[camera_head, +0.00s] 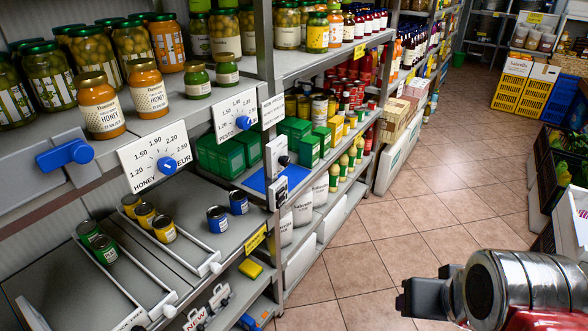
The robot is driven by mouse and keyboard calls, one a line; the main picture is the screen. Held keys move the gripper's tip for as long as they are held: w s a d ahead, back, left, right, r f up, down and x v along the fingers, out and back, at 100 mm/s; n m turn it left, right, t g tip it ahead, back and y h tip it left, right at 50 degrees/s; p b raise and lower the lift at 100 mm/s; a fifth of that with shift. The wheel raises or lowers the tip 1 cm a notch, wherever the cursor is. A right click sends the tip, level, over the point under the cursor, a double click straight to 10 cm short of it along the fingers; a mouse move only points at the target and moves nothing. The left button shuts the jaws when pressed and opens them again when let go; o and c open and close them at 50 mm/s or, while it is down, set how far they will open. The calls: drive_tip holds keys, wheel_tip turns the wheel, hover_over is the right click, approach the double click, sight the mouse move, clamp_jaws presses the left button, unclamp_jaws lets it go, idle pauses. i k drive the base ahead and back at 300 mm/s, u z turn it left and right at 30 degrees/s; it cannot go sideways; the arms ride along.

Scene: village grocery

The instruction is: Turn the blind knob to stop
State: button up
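A blue knob (66,155) with a bar-shaped grip sits on a plain grey plate (30,185) on the shelf front at the left; no scale or label shows on it. Another blue knob (243,122) sits on a pesto dial further right. My gripper (408,302) is at the lower right, over the floor, far from all the knobs and touching nothing visible. Its fingers are dark and seen side-on, so their opening is unclear.
Honey jars (100,103) and other jars stand on the shelf above the knobs. Cans (164,228) stand on a lower shelf with white rails (185,258). A white unit with a dark round part (278,157) juts out. The tiled aisle (400,215) is clear.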

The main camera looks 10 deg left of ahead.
sight(284, 160)
drive_tip(key=u, duration=0.8)
drive_tip(key=i, duration=0.9)
drive_tip(key=z, duration=0.15)
drive_tip(key=k, duration=0.5)
drive_tip(key=u, duration=1.55)
